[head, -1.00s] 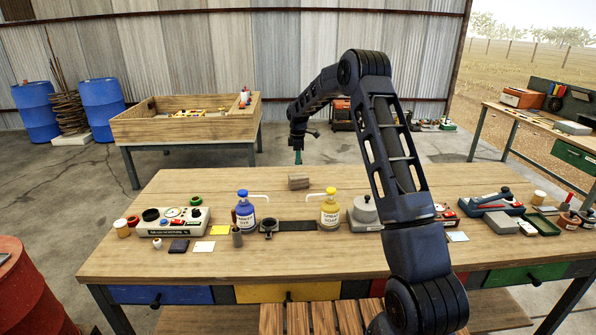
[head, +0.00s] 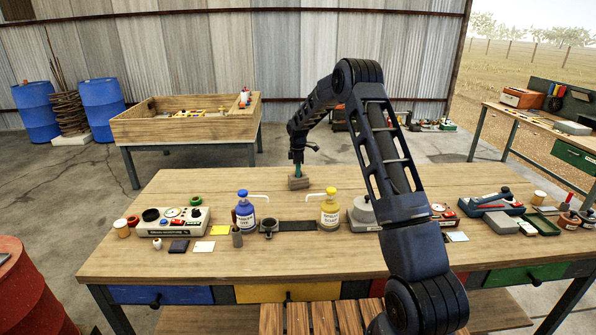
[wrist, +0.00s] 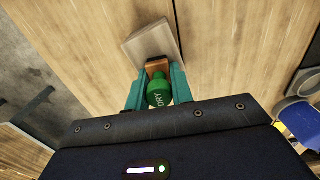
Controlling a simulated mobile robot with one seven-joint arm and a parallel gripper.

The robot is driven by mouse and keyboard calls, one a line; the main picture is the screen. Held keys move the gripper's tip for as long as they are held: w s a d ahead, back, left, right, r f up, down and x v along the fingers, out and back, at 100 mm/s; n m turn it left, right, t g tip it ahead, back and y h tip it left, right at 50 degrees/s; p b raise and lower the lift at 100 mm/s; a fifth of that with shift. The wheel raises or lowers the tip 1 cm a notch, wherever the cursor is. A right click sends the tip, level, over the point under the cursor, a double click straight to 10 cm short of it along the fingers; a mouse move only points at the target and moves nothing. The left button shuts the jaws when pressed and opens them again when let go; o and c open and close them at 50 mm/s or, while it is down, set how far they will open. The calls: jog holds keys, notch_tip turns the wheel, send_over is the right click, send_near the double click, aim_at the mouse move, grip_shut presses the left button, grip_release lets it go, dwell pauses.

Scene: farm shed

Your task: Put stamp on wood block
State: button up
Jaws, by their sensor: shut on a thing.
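The wood block (head: 299,184) is a small grey-brown block near the far edge of the workbench. It also shows in the wrist view (wrist: 150,40), lying at a slant. My gripper (head: 298,171) is directly over the block, pointing down. In the wrist view its teal fingers (wrist: 156,92) are shut on the stamp, which has a green handle (wrist: 159,93) with white lettering and an orange-brown base (wrist: 157,66). The base overlaps the near part of the block in that view. I cannot tell whether it touches the block's top. In the head view the stamp is mostly hidden by the fingers.
A blue-capped bottle (head: 244,212) and a yellow-capped bottle (head: 329,210) stand nearer on the workbench (head: 290,255). A grey lidded pot (head: 363,213) is right of them. Small tools and pads line the front. Bench surface around the block is clear.

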jog(key=o, duration=1)
notch_tip(320, 180, up, 13)
jog(key=shift+f, duration=0.2)
jog(key=s+d+r+m+t, duration=0.1)
jog(key=s+d+r+m, duration=0.3)
jog(key=s+d+r, duration=0.55)
jog(key=s+d+r+m+t, duration=0.1)
jog(key=s+d+r+m, duration=0.4)
jog(key=s+r, duration=0.85)
jog(key=s+d+f+m+t, duration=0.1)
jog(key=s+d+f+m, duration=0.1)
jog(key=s, duration=0.9)
jog(key=s+d+f+m, duration=0.3)
jog(key=s+m, duration=0.1)
jog(key=s, duration=0.6)
jog(key=s+d+f+m+t, duration=0.1)
jog(key=s+d+f+m, duration=0.1)
jog(key=s, duration=0.9)
jog(key=shift+s+d+f+m+t, duration=0.25)
jog(key=shift+s+d+m+t, duration=0.1)
jog(key=shift+m, duration=0.15)
